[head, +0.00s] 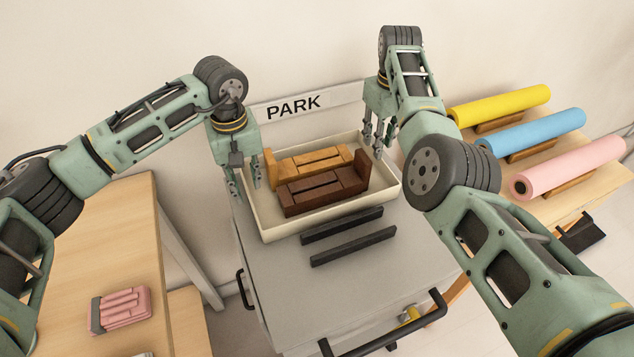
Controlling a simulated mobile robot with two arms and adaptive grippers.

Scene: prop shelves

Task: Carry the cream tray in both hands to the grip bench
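The cream tray (276,232) sits on the grey top of a cart in the middle of the head view. It holds an orange-brown wooden piece and a dark brown one. My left gripper (245,190) points down at the tray's left wall, its fingers apart. My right gripper (378,138) points down at the tray's right wall near the back, its fingers also apart. I cannot tell whether either gripper touches the rim. No bench is labelled as the grip bench in this view.
Two dark bars (342,223) lie in front of the tray on the grey cart (290,290), which has black handles. A sign reads PARK (293,106). A wooden table (90,250) at left bears pink pieces (120,309). Yellow, blue and pink rolls (570,165) lie on a right-hand table.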

